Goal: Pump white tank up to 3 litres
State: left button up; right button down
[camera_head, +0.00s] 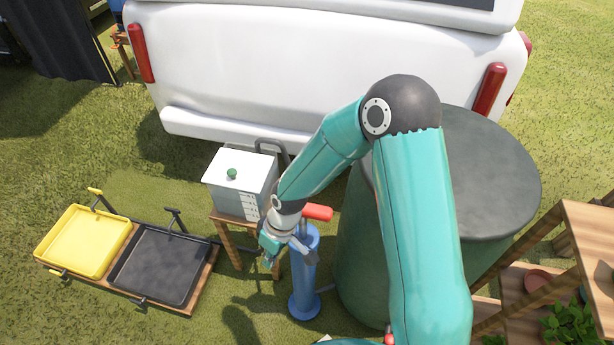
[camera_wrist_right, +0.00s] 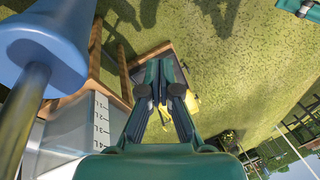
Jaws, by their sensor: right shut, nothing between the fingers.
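The white tank (camera_head: 240,198) stands on a small wooden stand, with a green knob on its lid and a marked scale on its side. The scale also shows in the right wrist view (camera_wrist_right: 100,122); its level cannot be read. The blue pump (camera_head: 304,275) stands upright right of the tank, with a red handle (camera_head: 318,212) on top. Its blue body and metal rod show at the left of the right wrist view (camera_wrist_right: 45,45). My right gripper (camera_head: 268,258) is shut and empty, just left of the pump, apart from the handle. My left gripper is not visible.
A yellow tray (camera_head: 82,240) and a black tray (camera_head: 155,265) sit on a low wooden frame at left. A large dark green barrel (camera_head: 480,180) stands right of the pump. A white vehicle (camera_head: 300,65) is behind. Wooden shelves (camera_head: 590,240) with plants are at right.

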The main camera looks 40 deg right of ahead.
pick_arm(q)
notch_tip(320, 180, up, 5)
jog(key=p, duration=0.3)
pick_arm(e)
jog(key=d+r+n+h, duration=0.1)
jog(key=d+r, duration=0.2)
jog(key=r, duration=0.6)
jog(key=w+d+r+n+h, duration=0.1)
jog(key=d+r, duration=0.3)
jog(key=r, duration=0.5)
jog(key=w+d+r+n+h, duration=0.1)
jog(key=d+r, duration=0.3)
jog(key=r, duration=0.5)
jog(key=shift+r+n, duration=0.25)
jog(key=shift+n, duration=0.55)
jog(key=shift+w+d, duration=0.1)
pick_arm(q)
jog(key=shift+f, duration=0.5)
pick_arm(e)
notch_tip(320, 180, down, 14)
jog(key=shift+f, duration=0.1)
pick_arm(q)
jog(key=shift+b, duration=0.35)
